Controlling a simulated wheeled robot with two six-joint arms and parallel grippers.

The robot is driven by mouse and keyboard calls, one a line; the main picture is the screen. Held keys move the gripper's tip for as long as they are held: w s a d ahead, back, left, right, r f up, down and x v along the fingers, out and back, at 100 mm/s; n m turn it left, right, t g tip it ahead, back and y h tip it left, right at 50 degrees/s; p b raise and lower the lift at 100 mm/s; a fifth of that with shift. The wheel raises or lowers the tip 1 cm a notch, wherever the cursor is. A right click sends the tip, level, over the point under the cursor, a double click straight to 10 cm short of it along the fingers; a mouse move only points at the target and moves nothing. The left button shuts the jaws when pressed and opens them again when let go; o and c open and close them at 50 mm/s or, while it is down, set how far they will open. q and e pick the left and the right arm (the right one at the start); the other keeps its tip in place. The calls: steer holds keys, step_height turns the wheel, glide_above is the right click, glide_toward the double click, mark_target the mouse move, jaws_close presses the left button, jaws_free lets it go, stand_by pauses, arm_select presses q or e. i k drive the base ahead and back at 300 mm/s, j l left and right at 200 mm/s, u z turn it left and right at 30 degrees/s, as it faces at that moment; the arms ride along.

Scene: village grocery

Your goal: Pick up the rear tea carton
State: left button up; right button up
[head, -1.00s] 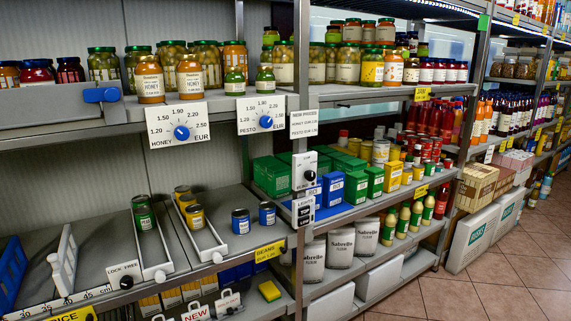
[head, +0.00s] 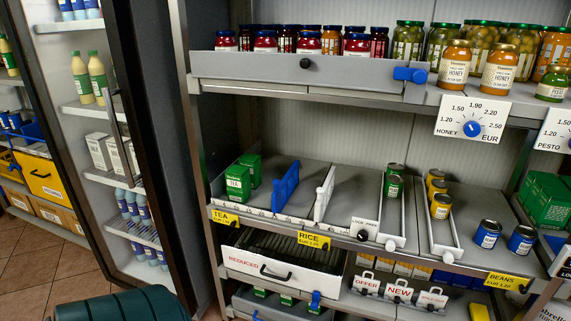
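Two green tea cartons stand upright at the left end of the middle shelf in the head view. The front tea carton (head: 237,183) has a white label. The rear tea carton (head: 251,165) stands behind it and slightly to the right; its lower part is partly hidden by the front one. A yellow TEA price tag (head: 225,217) is on the shelf edge below them. Neither of my grippers is in view.
A blue divider (head: 286,187) and a white divider (head: 324,193) stand right of the cartons. A shelf post (head: 190,130) and an open glass-door cooler (head: 110,130) are to the left. A REDUCED drawer (head: 285,278) lies below. A dark green ribbed object (head: 125,306) is at the bottom.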

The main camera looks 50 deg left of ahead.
mark_target(252, 162)
steer(key=u, duration=1.85)
